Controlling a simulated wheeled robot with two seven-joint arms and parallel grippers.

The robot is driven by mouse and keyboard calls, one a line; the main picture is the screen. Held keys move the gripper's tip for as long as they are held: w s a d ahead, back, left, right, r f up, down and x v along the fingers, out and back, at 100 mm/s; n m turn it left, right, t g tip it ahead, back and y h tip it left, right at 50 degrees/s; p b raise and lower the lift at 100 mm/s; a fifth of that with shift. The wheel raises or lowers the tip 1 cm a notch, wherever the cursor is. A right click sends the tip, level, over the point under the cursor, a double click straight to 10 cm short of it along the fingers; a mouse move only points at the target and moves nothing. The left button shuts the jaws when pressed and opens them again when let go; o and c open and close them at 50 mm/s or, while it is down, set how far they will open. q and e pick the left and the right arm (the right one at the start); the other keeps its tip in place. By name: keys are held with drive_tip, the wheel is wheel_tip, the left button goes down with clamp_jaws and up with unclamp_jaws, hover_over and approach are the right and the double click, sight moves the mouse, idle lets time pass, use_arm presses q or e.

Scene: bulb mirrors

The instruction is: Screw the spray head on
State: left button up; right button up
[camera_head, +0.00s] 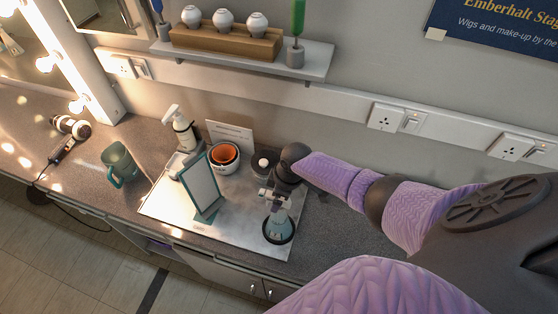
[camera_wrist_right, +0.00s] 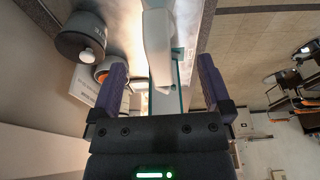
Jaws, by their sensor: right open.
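In the right wrist view a white shape, apparently the spray head (camera_wrist_right: 158,45), lies between the two purple fingers of my right gripper (camera_wrist_right: 162,78). Visible gaps separate it from both fingers, so the gripper is open. I cannot tell how the head sits on the bottle's neck. My left gripper is in neither view.
A teal-framed upright panel (camera_head: 199,187) stands left of the bottle. Behind are a grey pot with a white knob (camera_head: 263,163), an orange-lined bowl (camera_head: 224,157) and a white-topped spray bottle (camera_head: 183,130). A green mug (camera_head: 119,164) stands at left. The metal sheet (camera_head: 240,236) is bare at front.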

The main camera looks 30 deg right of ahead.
drive_tip(key=p+v, duration=0.4)
drive_tip(key=v, duration=0.1)
drive_tip(key=shift+r+p, duration=0.1)
drive_tip(key=shift+p, duration=0.25)
